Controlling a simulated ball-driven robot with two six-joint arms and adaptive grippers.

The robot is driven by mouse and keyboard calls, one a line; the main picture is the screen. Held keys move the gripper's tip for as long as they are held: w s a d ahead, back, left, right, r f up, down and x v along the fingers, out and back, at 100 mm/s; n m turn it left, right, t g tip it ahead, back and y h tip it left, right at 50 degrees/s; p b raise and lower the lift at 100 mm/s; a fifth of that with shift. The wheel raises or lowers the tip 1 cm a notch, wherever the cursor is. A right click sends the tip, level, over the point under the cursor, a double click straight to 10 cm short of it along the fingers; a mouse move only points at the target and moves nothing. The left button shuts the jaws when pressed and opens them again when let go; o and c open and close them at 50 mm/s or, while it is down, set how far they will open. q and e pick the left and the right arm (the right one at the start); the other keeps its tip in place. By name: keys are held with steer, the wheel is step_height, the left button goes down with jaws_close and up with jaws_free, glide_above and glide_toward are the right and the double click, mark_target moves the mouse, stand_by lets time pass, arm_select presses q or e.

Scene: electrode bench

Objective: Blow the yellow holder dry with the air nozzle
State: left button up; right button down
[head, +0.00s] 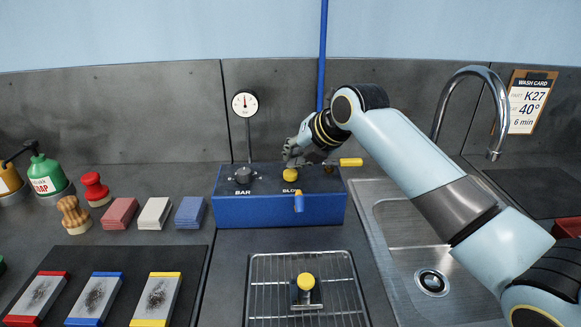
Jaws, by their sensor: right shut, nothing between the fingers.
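The yellow holder (306,282), a round yellow knob on a dark block, stands on the wire rack (262,290) in the front middle. Behind it is a blue box (240,208) marked BAR and BLOW. What looks like the air nozzle (298,202), small, blue and yellow, juts from the box's front, above and behind the holder. A yellow button (290,175) sits on the box top by the BLOW label. My right gripper (290,156) is shut and empty, just above this button; I cannot tell whether they touch. My left gripper is out of view.
A yellow-handled valve (350,162) sits at the box's right, under my right arm. A dark knob (243,174) is by BAR, with a gauge (245,103) above. A sink (400,215) lies right. Coloured blocks (155,214) and a dark mat (110,262) with plates lie left.

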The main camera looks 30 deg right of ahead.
mark_target(293, 171)
steer(key=shift+r, duration=0.25)
step_height(293, 171, up, 5)
steer(key=p, duration=0.4)
steer(key=shift+p, duration=0.35)
steer(key=shift+f, duration=0.1)
stand_by(0.5)
